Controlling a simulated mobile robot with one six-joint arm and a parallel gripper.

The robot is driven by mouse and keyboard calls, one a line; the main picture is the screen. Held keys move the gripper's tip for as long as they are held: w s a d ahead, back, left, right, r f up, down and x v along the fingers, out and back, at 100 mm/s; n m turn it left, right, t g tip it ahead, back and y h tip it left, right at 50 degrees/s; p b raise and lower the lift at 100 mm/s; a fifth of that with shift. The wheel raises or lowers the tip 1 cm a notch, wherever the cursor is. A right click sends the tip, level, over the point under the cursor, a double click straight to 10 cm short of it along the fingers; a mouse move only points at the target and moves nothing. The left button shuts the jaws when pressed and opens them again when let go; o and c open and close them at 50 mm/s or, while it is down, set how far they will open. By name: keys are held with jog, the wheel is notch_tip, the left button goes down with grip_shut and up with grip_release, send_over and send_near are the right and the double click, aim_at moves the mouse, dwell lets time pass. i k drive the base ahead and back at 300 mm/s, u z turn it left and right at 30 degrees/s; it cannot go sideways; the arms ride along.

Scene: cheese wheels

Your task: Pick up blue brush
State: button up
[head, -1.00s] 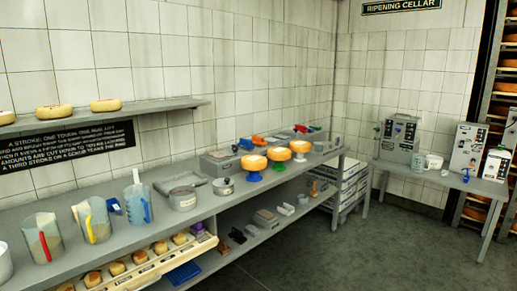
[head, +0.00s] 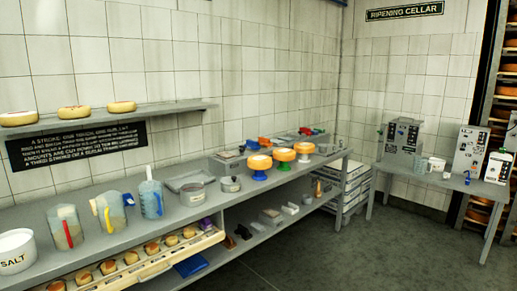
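I cannot single out the blue brush with certainty. A small blue item (head: 253,145) lies on the long grey bench, behind the orange cheese wheel on a blue stand (head: 259,163); its shape is too small to tell. Another small blue thing (head: 128,199) shows beside the jug with the yellow handle (head: 107,213). A third small blue thing (head: 467,177) is at the front edge of the right-hand table. My gripper is not in view.
The long bench (head: 237,205) carries several jugs, a white salt tub (head: 15,251), pans and cheese stands. Below are a tray of small cheeses (head: 140,266) and a blue flat item (head: 192,265). A side table (head: 420,174) holds machines. The floor between is clear.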

aim_at(250, 145)
jog(key=u, duration=0.1)
jog(key=i, duration=0.95)
jog(key=z, duration=0.05)
